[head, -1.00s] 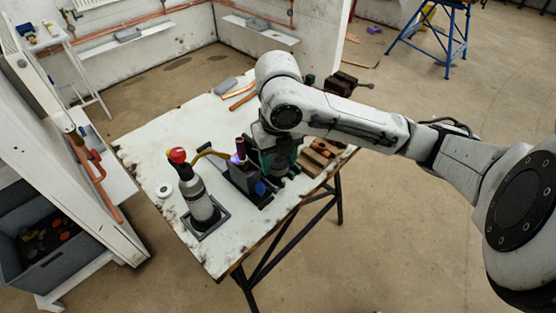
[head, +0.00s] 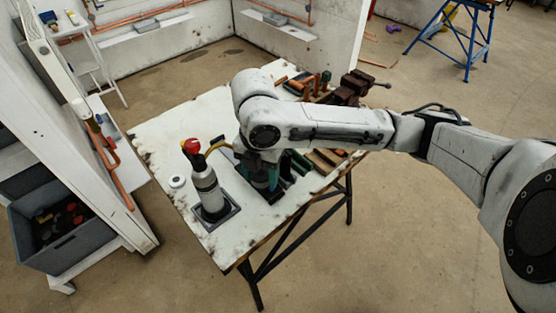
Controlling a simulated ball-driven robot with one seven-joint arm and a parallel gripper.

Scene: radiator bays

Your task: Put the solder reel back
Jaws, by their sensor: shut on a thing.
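My gripper (head: 265,184) points down over the middle of the worktable (head: 178,118), just right of a grey bottle with a red top (head: 207,187). My arm hides most of the dark holder under and behind the gripper. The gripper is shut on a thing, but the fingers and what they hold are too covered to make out. A small white ring (head: 177,181) lies flat on the table, left of the bottle and apart from it; I cannot tell whether it is a reel of solder or of tape.
The bottle stands in a dark square base near the front edge. A brown vice (head: 352,88) and tools stand at the back right. Wooden blocks (head: 325,160) lie right of the gripper. A grey crate (head: 62,232) is at lower left. The table's left part is mostly clear.

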